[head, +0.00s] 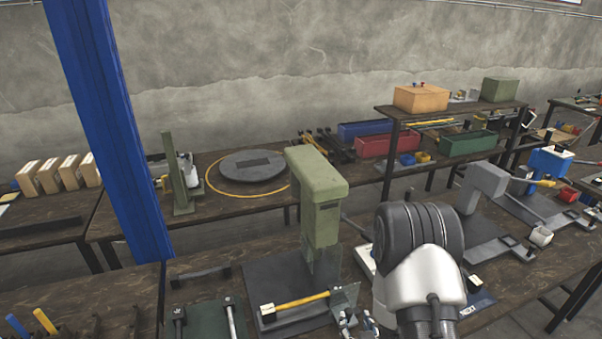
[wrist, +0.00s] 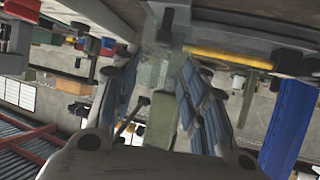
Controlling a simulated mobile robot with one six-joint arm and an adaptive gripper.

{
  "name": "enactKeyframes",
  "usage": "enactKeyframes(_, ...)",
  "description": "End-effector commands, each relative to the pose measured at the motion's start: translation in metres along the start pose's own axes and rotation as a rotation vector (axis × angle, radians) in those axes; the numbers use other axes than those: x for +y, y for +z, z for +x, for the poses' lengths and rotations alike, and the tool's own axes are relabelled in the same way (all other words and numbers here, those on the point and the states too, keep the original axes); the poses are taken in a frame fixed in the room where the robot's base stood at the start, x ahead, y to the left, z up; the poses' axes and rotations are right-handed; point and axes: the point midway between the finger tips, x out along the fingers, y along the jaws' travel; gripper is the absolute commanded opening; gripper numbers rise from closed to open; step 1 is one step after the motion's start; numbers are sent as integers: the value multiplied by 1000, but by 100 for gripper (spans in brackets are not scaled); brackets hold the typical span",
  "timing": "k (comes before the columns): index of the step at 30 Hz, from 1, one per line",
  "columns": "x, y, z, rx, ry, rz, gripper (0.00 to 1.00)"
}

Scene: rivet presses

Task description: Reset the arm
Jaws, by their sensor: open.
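My gripper (wrist: 158,65) shows in the wrist view with its two blue-padded fingers apart and nothing between them. In the head view my gripper (head: 358,322) shows only in part at the bottom edge, left of my white and dark grey arm. It is close to a clear plate (head: 345,300) at the front of the green press (head: 318,200). A yellow-handled lever (head: 302,300) lies left of the plate. In the wrist view, which looks upside down, the yellow handle (wrist: 230,58) is right of the fingers. I cannot tell whether the fingers touch the plate.
A blue post (head: 105,130) rises at left. A grey press (head: 482,187) and a blue press (head: 548,165) stand on the bench to the right. A back table holds a grey disc (head: 252,164), and a shelf holds an orange box (head: 420,98). Red (head: 387,145) and green (head: 467,144) bins sit beneath.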

Motion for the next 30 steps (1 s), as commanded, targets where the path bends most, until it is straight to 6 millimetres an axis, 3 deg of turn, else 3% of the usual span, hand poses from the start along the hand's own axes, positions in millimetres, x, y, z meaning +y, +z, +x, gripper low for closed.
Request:
enactKeyframes(1, 0, -21, 1, -9, 0, -4, 41)
enactKeyframes(7, 0, -74, -12, -131, 3, -14, 41)
enactKeyframes(14, 0, -125, -61, -274, 8, -16, 41)
enactKeyframes(21, -3, -159, -146, -423, 12, -9, 41)
enactKeyframes(30, -9, -161, -277, -603, 7, 4, 41)
